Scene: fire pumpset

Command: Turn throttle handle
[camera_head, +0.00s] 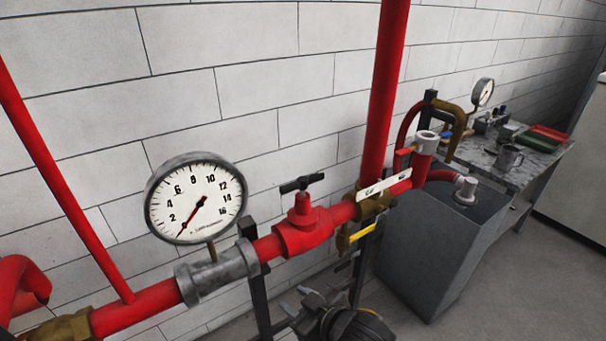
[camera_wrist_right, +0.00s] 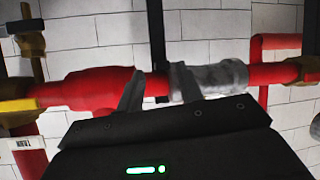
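A black T-shaped handle (camera_head: 302,184) sits on top of a red valve (camera_head: 303,232) in the red horizontal pipe. My right gripper (camera_head: 308,302) is low in the head view, below the pipe and apart from the handle. In the right wrist view the picture appears upside down; the two fingers of my right gripper (camera_wrist_right: 156,88) are spread with nothing between them, in front of the pipe beside the red valve body (camera_wrist_right: 100,88). The handle does not show there. My left gripper is in neither view.
A round pressure gauge (camera_head: 195,198) stands left of the valve above a grey coupling (camera_head: 215,276). A white lever (camera_head: 384,185) and a yellow lever (camera_head: 361,233) are to the right. A grey tank (camera_head: 425,245) and a cluttered bench (camera_head: 520,175) stand farther right.

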